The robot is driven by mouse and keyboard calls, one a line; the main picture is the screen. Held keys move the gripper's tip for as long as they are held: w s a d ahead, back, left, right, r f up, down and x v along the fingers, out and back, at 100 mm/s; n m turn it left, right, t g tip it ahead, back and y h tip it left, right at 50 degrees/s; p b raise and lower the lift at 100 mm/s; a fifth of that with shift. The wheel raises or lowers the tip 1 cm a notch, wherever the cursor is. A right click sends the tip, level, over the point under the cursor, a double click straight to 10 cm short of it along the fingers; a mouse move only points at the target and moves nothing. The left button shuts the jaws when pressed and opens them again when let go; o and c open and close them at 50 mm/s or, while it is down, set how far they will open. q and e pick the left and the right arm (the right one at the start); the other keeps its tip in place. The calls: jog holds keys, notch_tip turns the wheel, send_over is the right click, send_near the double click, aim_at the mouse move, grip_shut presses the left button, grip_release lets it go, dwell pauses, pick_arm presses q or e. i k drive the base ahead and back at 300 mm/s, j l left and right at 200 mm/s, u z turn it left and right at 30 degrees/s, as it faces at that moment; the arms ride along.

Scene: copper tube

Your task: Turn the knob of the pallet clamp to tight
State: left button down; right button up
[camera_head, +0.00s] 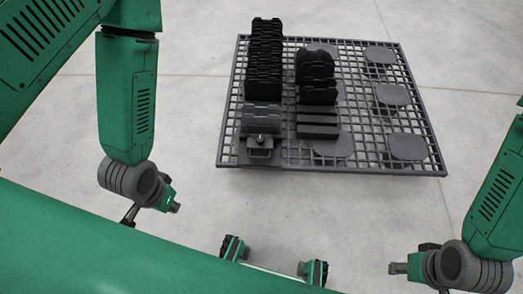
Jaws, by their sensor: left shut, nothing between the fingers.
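The pallet clamp (259,154) sits at the near left corner of the dark grid pallet (375,168). A small dark knob (261,139) stands on top of it, in front of a grey block. The knob's turn position is too small to read. My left gripper (174,207) is shut and empty, apart from the clamp, to its left and nearer to me. My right gripper (397,268) is at the lower right, far from the clamp, touching nothing visible. Its fingers are too small and edge-on to tell open from shut.
Behind the clamp stands a row of black parts (264,60). A second column of black parts (316,75) stands to its right. Several flat grey pads (407,146) lie on the pallet's right side. The pale concrete floor (330,205) in front of the pallet is clear.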

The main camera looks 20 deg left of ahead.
aim_at(260, 139)
jog(key=i+l, duration=0.1)
jog(key=i, duration=0.35)
jog(key=i+l, duration=0.1)
jog(key=i, duration=0.4)
